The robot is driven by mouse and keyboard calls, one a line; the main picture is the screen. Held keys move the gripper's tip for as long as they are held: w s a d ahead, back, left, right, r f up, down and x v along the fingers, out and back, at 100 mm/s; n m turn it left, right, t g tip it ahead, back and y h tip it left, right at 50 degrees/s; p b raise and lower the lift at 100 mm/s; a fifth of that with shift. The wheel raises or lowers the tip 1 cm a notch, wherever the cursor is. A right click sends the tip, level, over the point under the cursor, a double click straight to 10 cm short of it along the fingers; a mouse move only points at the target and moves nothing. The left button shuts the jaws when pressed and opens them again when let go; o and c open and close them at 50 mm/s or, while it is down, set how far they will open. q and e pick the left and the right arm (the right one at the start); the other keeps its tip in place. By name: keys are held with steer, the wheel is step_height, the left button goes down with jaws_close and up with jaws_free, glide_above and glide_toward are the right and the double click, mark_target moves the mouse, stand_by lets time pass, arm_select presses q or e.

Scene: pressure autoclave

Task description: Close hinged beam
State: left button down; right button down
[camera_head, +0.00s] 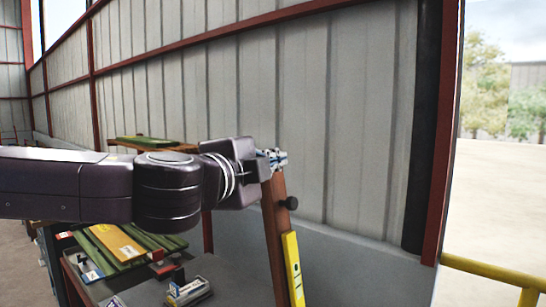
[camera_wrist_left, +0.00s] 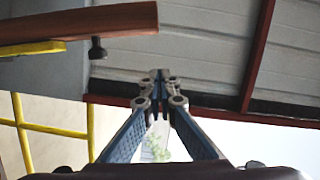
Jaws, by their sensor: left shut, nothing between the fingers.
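The hinged beam (camera_head: 273,220) is a reddish-brown bar with a yellow strip (camera_head: 292,268) and a black knob (camera_head: 289,203). It stands steeply tilted in the head view, its lower part cut off by the frame. My left gripper (camera_head: 279,158) is at the beam's upper end, shut and empty. In the left wrist view the closed fingertips (camera_wrist_left: 159,76) show in the middle, and the beam (camera_wrist_left: 85,22) with its knob (camera_wrist_left: 97,48) lies at the upper left, apart from the fingers in the picture. Whether they touch is unclear. My right gripper is out of view.
A bench with green and yellow boards (camera_head: 122,243) and small boxes (camera_head: 188,291) is at the lower left. A corrugated wall (camera_head: 330,100) stands behind the beam. A yellow railing (camera_head: 495,272) and an open doorway are at the right.

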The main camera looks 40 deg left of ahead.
arm_select(q)
steer(key=w+a+f+p, duration=0.1)
steer(key=w+a+p, duration=0.1)
steer(key=w+a, duration=0.3)
steer(key=shift+w, duration=0.45)
steer(key=shift+w+d, duration=0.1)
